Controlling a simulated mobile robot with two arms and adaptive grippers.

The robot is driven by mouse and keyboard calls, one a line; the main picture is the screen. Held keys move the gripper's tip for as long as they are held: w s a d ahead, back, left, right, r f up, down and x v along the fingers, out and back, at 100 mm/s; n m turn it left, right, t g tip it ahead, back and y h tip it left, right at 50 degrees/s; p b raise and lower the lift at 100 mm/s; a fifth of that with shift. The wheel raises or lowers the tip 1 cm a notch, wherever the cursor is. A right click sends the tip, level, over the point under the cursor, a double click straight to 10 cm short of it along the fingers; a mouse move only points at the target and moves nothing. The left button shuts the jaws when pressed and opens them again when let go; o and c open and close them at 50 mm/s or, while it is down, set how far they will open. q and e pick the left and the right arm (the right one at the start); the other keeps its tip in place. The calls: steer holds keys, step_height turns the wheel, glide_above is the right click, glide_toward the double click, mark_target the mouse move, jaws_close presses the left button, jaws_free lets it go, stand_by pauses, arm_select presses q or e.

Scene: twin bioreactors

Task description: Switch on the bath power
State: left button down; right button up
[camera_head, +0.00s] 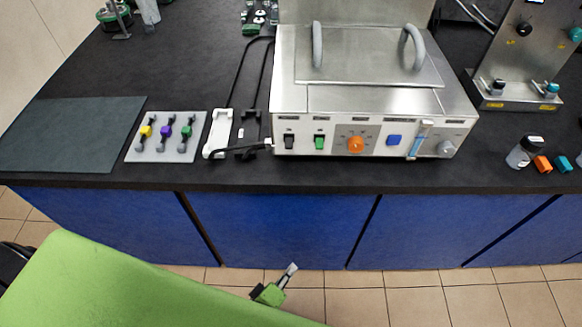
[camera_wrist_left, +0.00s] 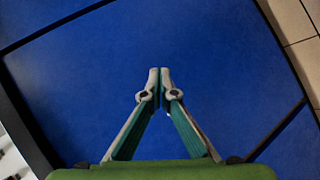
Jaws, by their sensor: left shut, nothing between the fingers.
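The bath (camera_head: 375,95) is a steel box with a lid and two grey handles, standing on the dark bench. Its front panel carries a black rocker switch (camera_head: 289,141), a green rocker switch (camera_head: 319,142), an orange knob (camera_head: 355,145), a blue button (camera_head: 393,140) and a grey knob (camera_head: 446,148). The panel labels are too small to read. My left gripper (camera_head: 292,268) is low in front of the blue cabinets, below the bench edge and apart from the panel. In the left wrist view its fingertips (camera_wrist_left: 160,72) are together and empty. My right gripper is out of view.
Left of the bath are a white holder (camera_head: 218,133), a black cable, a tray with coloured clips (camera_head: 152,152) and a dark mat (camera_head: 70,135). A small bottle (camera_head: 522,152) and coloured blocks lie right. Blue cabinet fronts (camera_head: 285,225) are below; floor before them is clear.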

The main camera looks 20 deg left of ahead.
arm_select(q)
steer(key=w+r+n+t+y+b, duration=0.1)
steer(key=w+r+n+t, duration=0.1)
steer(key=r+n, duration=0.4)
steer(key=w+r+n+t+y+b, duration=0.1)
steer(key=w+r+n+t+b, duration=0.1)
steer(key=r+n, duration=0.4)
steer(key=w+r+n+t+y+b, duration=0.1)
steer(key=w+r+n+t, duration=0.3)
steer(key=r, duration=0.7)
steer(key=shift+d+r+n+t+y+b, duration=0.1)
steer(key=shift+d+n+t+y+b, duration=0.1)
steer(key=shift+n+t, duration=0.3)
steer(key=shift+d+r+n+t+y+b, duration=0.1)
steer(key=shift+n+t+y+b, duration=0.1)
steer(key=shift+n+t, duration=0.25)
steer(key=n+t+y+b, duration=0.1)
steer(key=n+y, duration=0.5)
steer(key=n, duration=0.4)
glide_toward(289, 144)
step_height(289, 144, down, 4)
steer(key=s, duration=0.2)
steer(key=shift+w+d, duration=0.1)
steer(key=shift+d, duration=0.05)
steer(key=shift+m, duration=0.25)
